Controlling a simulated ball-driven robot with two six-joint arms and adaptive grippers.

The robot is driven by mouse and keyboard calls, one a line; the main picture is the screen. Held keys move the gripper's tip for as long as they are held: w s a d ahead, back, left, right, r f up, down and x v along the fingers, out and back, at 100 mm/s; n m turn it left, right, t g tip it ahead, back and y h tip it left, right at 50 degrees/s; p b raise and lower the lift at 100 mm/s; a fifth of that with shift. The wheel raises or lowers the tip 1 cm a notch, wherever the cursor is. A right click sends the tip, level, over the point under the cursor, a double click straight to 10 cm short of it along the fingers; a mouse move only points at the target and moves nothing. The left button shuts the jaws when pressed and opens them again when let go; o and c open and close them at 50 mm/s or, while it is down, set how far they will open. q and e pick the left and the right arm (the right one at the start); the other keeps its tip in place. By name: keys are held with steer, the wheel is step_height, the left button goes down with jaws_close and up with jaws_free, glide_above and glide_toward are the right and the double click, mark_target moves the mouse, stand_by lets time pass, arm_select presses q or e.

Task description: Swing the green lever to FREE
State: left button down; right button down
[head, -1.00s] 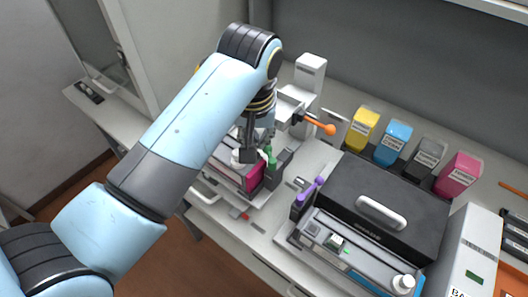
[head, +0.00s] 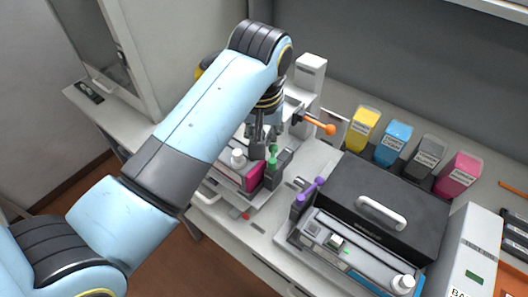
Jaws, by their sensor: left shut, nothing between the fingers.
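The green lever (head: 272,156) stands upright on a dark block (head: 279,170) at the right end of a holder in which a magenta cartridge with a white cap (head: 238,158) sits. My left gripper (head: 258,152) points down just left of the lever's top, shut with nothing held. Whether the fingertips touch the lever cannot be told. No FREE mark can be read. Part of the holder is hidden behind my left arm. My right gripper is not in view.
An orange-knobbed lever (head: 319,124) juts from a white post (head: 310,72) behind the holder. A purple lever (head: 310,190) and a black printer-like unit (head: 382,207) stand to the right. Yellow (head: 362,130), cyan (head: 394,142), black and magenta cartridges line the back.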

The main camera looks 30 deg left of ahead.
arm_select(q)
steer(key=shift+w+d, duration=0.1)
stand_by(0.3)
steer(key=shift+w+d, duration=0.2)
stand_by(0.4)
steer(key=shift+w+d+r, duration=0.1)
steer(key=shift+w+d, duration=0.1)
steer(key=shift+r, duration=3.4)
